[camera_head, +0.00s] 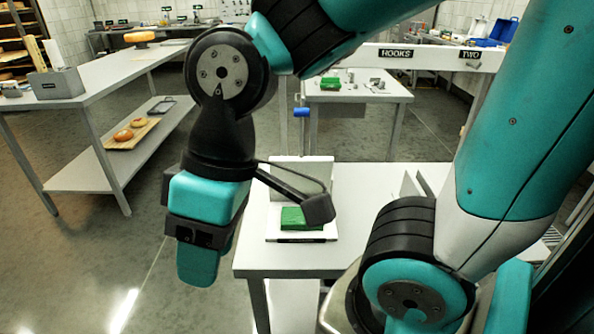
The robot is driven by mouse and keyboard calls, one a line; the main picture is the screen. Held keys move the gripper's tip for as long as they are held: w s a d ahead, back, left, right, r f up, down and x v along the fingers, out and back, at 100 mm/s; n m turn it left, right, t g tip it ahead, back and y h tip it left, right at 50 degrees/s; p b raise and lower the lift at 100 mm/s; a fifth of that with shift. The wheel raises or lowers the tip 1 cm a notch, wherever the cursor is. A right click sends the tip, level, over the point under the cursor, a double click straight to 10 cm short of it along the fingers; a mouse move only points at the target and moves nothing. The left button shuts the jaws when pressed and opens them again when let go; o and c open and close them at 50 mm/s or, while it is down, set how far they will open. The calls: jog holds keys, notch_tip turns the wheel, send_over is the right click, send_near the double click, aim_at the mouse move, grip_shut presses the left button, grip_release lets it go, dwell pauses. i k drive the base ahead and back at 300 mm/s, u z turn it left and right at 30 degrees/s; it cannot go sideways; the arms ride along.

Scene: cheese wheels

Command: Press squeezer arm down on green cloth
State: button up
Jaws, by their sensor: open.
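A folded green cloth (293,218) lies on a white stand (276,235) with an upright back panel, on a white table. My gripper (203,262), teal and black, hangs pointing down to the left of the stand, beyond the table's left edge in the picture. It is open, with nothing seen between its fingers, and is apart from the cloth. A dark bar with a block end (318,209) runs from my wrist across the picture and covers part of the cloth's right side. I cannot make out the squeezer arm separately.
The white table (262,260) has bare room around the stand. A long table (110,75) at left carries a grey box (56,84); its lower shelf holds a board with round cheeses (124,135). Another table behind holds a green item (330,83). My arm blocks the right side.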

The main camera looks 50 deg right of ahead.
aim_at(321, 168)
jog(key=k, duration=0.4)
jog(key=u, duration=0.65)
jog(key=i, duration=4.3)
jog(key=z, duration=4.7)
jog(key=i, duration=1)
jog(key=z, duration=0.1)
